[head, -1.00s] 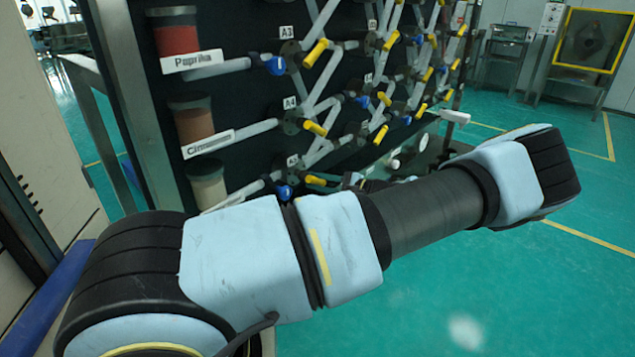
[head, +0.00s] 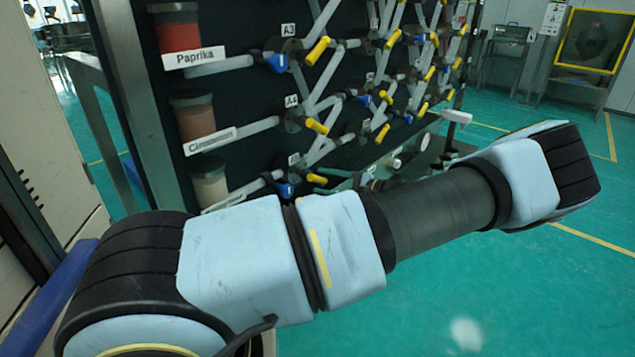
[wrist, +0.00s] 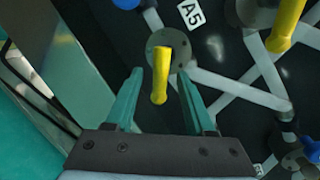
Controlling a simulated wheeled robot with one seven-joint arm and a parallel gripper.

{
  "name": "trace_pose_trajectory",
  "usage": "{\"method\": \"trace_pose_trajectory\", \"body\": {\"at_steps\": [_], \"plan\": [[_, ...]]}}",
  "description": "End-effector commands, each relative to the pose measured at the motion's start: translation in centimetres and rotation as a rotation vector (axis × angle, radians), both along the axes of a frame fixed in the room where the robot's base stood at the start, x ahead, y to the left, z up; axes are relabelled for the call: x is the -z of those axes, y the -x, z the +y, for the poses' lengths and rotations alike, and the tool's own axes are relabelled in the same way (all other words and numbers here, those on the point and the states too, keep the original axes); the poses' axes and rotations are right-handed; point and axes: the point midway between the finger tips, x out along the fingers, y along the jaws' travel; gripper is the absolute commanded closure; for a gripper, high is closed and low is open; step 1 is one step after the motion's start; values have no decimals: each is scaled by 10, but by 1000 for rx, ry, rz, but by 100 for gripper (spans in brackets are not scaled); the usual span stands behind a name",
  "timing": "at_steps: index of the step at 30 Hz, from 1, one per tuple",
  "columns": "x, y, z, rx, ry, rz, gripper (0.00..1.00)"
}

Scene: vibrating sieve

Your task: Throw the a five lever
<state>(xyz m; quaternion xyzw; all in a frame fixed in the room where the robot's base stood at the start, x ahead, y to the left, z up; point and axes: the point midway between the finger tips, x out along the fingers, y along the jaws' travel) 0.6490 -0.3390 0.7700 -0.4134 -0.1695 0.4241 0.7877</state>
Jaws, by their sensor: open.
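In the wrist view, the A5 label (wrist: 190,13) sits on the black panel beside a round grey hub. The yellow A5 lever (wrist: 160,75) projects from that hub toward my gripper. My gripper (wrist: 158,98) is open, with one teal finger to each side of the lever. The lever lies between the fingers with gaps on both sides, and nothing is gripped. In the head view, the small A5 label (head: 293,160) shows above my arm; my arm hides most of my gripper there.
A second yellow lever (wrist: 287,25) is up and right of the fingers, and a blue handle (wrist: 125,3) is at the top edge. Grey pipes cross the panel. In the head view, the panel also carries the A4 lever (head: 316,126) and spice jars.

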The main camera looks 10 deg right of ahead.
Motion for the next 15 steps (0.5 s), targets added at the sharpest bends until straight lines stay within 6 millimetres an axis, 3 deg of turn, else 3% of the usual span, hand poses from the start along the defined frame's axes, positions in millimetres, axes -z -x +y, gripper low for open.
{"method": "trace_pose_trajectory", "body": {"at_steps": [6, 15], "plan": [[-1, 26, -37, 2, 3, 0, 45], [-6, 46, -63, -2, 1, 1, 45]]}}
